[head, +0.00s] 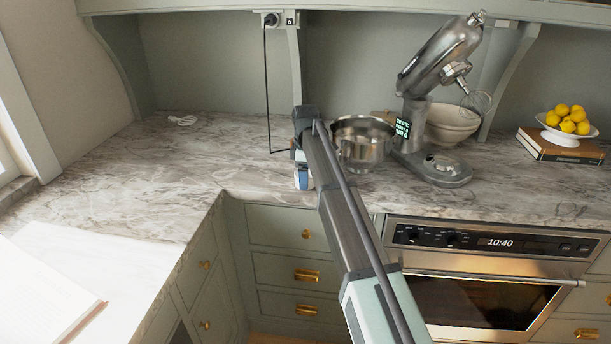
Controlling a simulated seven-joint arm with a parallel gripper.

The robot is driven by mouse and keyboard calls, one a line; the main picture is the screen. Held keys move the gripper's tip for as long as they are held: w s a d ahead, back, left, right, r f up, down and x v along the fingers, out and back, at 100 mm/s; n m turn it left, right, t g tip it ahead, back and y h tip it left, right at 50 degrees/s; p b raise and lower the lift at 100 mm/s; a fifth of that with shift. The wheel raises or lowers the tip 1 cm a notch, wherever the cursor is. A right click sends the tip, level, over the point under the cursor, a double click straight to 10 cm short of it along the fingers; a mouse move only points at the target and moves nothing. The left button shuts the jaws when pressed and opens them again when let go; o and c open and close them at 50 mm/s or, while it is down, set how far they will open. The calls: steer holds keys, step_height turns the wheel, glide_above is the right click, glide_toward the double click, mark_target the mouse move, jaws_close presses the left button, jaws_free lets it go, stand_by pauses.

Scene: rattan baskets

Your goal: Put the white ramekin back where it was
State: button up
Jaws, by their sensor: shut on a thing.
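My gripper (303,178) points down at the far end of my arm, over the front edge of the back counter near the inner corner. It is small and partly hidden by my own arm links. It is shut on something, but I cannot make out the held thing. I cannot pick out the white ramekin with certainty.
A steel mixing bowl (363,143) stands just right of my gripper. Beyond it are a tilted-up stand mixer (413,125), a cream bowl (452,124) and a bowl of lemons (566,137) on books. A black cord (267,85) hangs behind. The counter (160,180) to the left is mostly clear.

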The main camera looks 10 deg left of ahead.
steer(key=shift+f, duration=0.2)
steer(key=o, duration=1.1)
steer(key=shift+r, duration=0.1)
step_height(320, 180, up, 12)
steer(key=shift+r, duration=0.1)
